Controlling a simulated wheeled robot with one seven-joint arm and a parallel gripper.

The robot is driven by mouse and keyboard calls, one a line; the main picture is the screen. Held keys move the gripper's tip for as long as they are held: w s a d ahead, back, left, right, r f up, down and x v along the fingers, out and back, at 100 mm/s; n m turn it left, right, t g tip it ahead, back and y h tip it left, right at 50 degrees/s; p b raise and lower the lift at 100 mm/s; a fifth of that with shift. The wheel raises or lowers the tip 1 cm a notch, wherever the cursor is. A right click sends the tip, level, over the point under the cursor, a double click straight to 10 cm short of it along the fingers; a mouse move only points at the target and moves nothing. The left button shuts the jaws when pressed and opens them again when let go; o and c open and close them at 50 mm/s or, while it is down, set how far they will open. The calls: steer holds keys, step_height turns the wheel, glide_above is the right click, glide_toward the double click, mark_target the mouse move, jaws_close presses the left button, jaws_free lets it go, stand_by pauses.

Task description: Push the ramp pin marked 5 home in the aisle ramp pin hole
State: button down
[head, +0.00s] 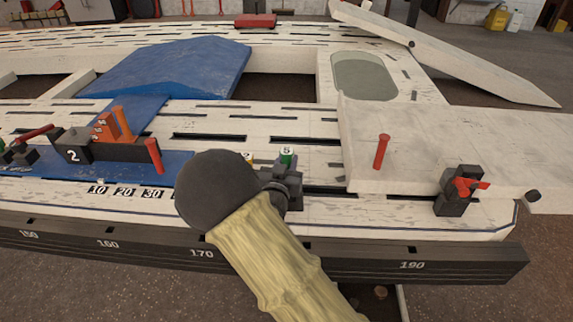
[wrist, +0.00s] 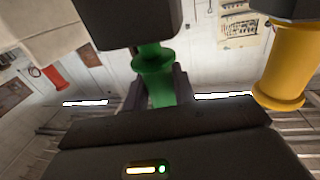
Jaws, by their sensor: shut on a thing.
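In the head view my gripper (head: 286,172) is at the front of the white bench, just beyond my dark round wrist joint. The pin's lower end is hidden by my gripper, and I cannot make out the aisle ramp pin hole or whether the pin touches it.
A yellow pin marked 2 (head: 247,157) stands close by on the left; it is at right in the wrist view (wrist: 282,65). A red post (head: 382,151) rises from the pale plate (head: 440,150) at right. A dark clamp (head: 458,190) sits near the front edge.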

step_height(320, 180, up, 8)
steer(key=p, duration=0.4)
steer(key=shift+r, duration=0.15)
steer(key=s+d+f+h+p, duration=0.1)
steer(key=s+d+f+p, duration=0.1)
steer(key=d+p, duration=0.3)
steer(key=s+d+f+m+p, duration=0.1)
steer(key=s+d+f+p, duration=0.2)
steer(key=d, duration=0.9)
steer(key=f+p, duration=0.1)
steer(key=p, duration=0.2)
steer(key=shift+s+d+f+h, duration=0.25)
steer(key=shift+s+d+h, duration=0.05)
steer(key=shift+h, duration=0.1)
steer(key=shift+w+a, duration=0.1)
steer(key=shift+a, duration=0.05)
